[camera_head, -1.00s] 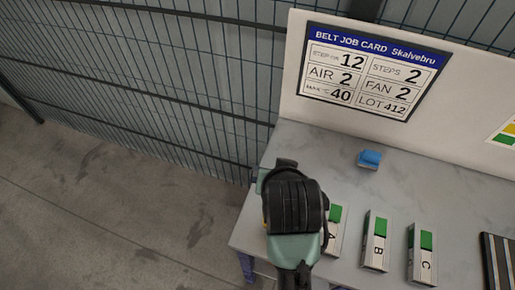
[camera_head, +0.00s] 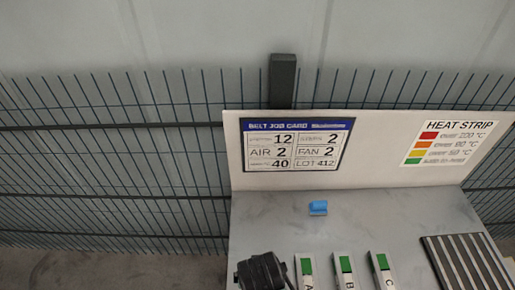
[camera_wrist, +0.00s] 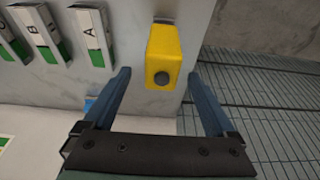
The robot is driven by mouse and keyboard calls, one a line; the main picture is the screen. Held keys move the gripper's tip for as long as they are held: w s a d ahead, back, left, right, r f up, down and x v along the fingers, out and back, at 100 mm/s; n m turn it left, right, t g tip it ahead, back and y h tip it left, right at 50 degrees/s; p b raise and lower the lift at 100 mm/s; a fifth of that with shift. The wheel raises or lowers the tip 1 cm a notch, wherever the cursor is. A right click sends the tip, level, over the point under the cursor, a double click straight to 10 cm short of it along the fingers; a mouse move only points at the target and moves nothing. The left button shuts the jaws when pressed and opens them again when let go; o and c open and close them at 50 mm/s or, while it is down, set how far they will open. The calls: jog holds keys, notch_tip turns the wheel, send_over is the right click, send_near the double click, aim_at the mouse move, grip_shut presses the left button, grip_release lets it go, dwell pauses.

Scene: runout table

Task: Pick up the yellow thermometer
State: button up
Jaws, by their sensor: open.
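The yellow thermometer (camera_wrist: 163,55) shows in the wrist view as a yellow block with a dark round spot on its near end. It lies on the grey table near the table's edge. My gripper (camera_wrist: 157,82) is open, with one blue finger to the left of the thermometer and one to the right. The thermometer sits between and somewhat beyond the fingertips, and I see no contact. In the head view my dark wrist (camera_head: 262,272) covers that part of the table, and the thermometer is hidden.
Blocks marked A (camera_head: 306,272), B (camera_head: 347,270) and C (camera_head: 381,270) stand beside my wrist. A blue object (camera_head: 318,208) lies behind them. A ribbed dark rack (camera_head: 465,262) is at the right. A white back panel (camera_head: 375,150) carries a job card (camera_head: 297,145) and a heat chart (camera_head: 447,143).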

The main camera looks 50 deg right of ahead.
jog(key=shift+p+x, duration=0.65)
jog(key=shift+x, duration=2.55)
jog(key=shift+w+a+r, duration=0.1)
grip_shut()
